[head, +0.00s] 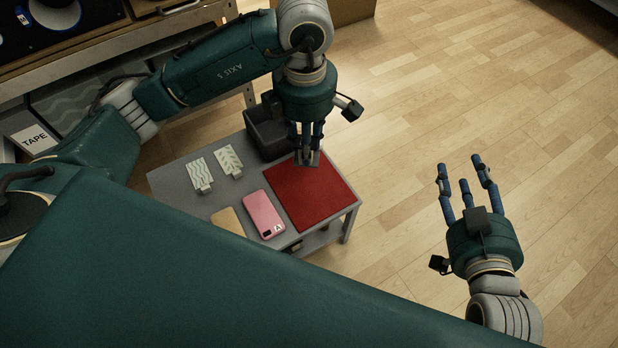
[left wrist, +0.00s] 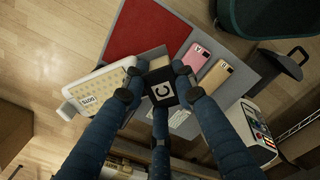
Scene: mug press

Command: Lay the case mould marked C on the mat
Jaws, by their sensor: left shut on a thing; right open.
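My left gripper (head: 306,152) is shut on the case mould marked C. In the left wrist view the mould's black face with a white C (left wrist: 162,92) shows between the fingers; the rest of it is largely hidden. In the head view only a small grey part (head: 308,160) shows below the fingertips, over the far edge of the red mat (head: 312,200). I cannot tell whether it touches the mat. The mat is otherwise bare and also shows in the left wrist view (left wrist: 148,35). My right gripper (head: 460,172) is open and empty over the floor.
On the grey table (head: 170,182) lie a pink case (head: 262,212) tagged A, a tan case (head: 228,220) and two patterned white plates (head: 200,174) (head: 229,162). A dark bin (head: 266,135) stands behind the mat. A cream DOTS piece (left wrist: 95,90) shows left of the fingers.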

